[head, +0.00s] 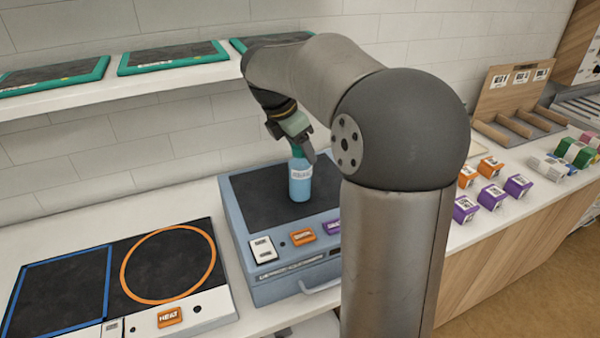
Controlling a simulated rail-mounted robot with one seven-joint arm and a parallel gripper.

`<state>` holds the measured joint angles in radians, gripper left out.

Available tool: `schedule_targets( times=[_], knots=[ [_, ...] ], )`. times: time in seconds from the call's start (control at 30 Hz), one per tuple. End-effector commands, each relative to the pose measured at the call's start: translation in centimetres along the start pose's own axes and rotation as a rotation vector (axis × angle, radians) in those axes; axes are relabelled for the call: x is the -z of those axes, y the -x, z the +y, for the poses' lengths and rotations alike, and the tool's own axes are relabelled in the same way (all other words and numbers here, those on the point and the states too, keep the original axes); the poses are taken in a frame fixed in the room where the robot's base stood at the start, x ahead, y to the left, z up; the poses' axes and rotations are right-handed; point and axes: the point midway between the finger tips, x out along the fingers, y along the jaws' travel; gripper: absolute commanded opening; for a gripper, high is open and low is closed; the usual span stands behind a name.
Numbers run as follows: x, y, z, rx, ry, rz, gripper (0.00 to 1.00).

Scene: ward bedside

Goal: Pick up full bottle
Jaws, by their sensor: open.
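A light-blue bottle (300,183) with a white label and a green cap stands upright on the dark top of a blue-grey box-like device (240,240). My gripper (299,146) is at the bottle's cap, pointing down at it, with its jaws open. One finger shows to the right of the cap. The arm and gripper body hide part of the top of the bottle, and I cannot tell whether the fingers touch it.
A panel with a blue square and an orange ring (214,268) lies to the left. A shelf (60,102) with green-rimmed trays runs above. Orange and purple labelled blocks (492,195) and a wooden rack (515,115) stand to the right. My arm hides the device's right side.

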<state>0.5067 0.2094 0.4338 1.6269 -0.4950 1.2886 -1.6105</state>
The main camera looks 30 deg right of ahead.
Motion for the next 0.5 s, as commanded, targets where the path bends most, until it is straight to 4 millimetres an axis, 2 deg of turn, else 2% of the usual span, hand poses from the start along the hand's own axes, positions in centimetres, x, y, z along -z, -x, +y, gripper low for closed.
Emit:
schedule_targets(
  times=[0.2, 0.4, 0.43, 0.5],
  knots=[
    [0.0, -0.1, 0.02, -0.001, 0.0, 0.0, 0.59],
    [0.0, -0.08, 0.02, -0.001, 0.0, 0.0, 0.04],
    [0.01, -0.08, 0.02, -0.001, 0.0, 0.0, 0.0],
    [-0.03, -0.01, 0.03, -0.002, -0.001, -0.001, 0.0]
  ],
)
